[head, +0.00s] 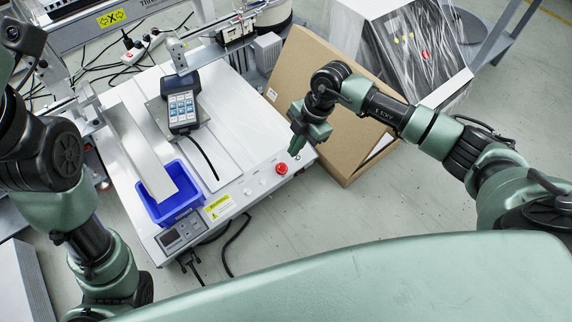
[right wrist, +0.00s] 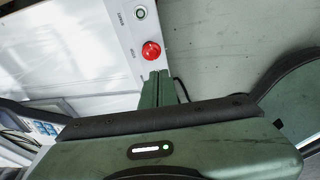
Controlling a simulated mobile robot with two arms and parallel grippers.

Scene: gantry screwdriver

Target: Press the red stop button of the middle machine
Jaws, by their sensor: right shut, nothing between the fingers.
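The middle machine (head: 240,150) is a white gantry screwdriver bench. Its red stop button (head: 281,168) is a round knob at the right end of the sloped front panel; it also shows in the right wrist view (right wrist: 151,51). My right gripper (head: 296,148) points down beside the button, above the panel's right corner in the head view. In the right wrist view its fingers (right wrist: 158,76) are together and empty, their tips just below the button in the picture. A gap or contact cannot be judged. My left arm is at the left; its gripper is out of view.
A blue bin (head: 169,215) and a handheld controller (head: 182,105) sit on the machine. Bare floor lies in front.

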